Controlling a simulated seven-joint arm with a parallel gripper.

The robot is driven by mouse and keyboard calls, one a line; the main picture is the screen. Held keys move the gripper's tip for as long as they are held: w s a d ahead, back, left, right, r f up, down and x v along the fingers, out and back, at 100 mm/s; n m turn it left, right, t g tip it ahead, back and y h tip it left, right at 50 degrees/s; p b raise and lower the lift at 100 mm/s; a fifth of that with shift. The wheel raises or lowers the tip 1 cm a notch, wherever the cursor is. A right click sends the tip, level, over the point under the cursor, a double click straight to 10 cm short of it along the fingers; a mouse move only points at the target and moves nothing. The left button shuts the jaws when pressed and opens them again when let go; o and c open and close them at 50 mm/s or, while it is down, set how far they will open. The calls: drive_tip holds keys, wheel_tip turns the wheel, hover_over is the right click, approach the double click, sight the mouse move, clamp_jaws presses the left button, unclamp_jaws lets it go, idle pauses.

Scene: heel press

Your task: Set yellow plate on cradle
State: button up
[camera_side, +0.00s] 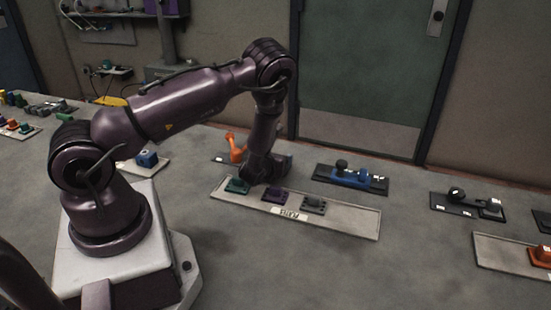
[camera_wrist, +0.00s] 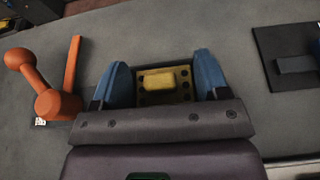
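In the wrist view, a yellow plate (camera_wrist: 146,98) with dark holes and a raised yellow block on top lies between the two blue fingers of my gripper (camera_wrist: 161,84). In the side view my gripper (camera_side: 267,172) is low, just behind the left part of a pale tray, and the plate is hidden there.
An orange lever fixture (camera_side: 237,148) stands left of my gripper, also in the wrist view (camera_wrist: 50,92). The tray (camera_side: 352,222) holds green (camera_side: 237,186), purple (camera_side: 273,195) and grey (camera_side: 313,204) plates; its right end is bare. A blue fixture (camera_side: 350,176) stands to the right.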

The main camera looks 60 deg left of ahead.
drive_tip(key=shift+o, duration=0.7)
drive_tip(key=shift+s+d, duration=0.15)
drive_tip(key=v, duration=1.2)
drive_tip(key=shift+s+d+r, duration=0.15)
drive_tip(key=shift+r, duration=0.05)
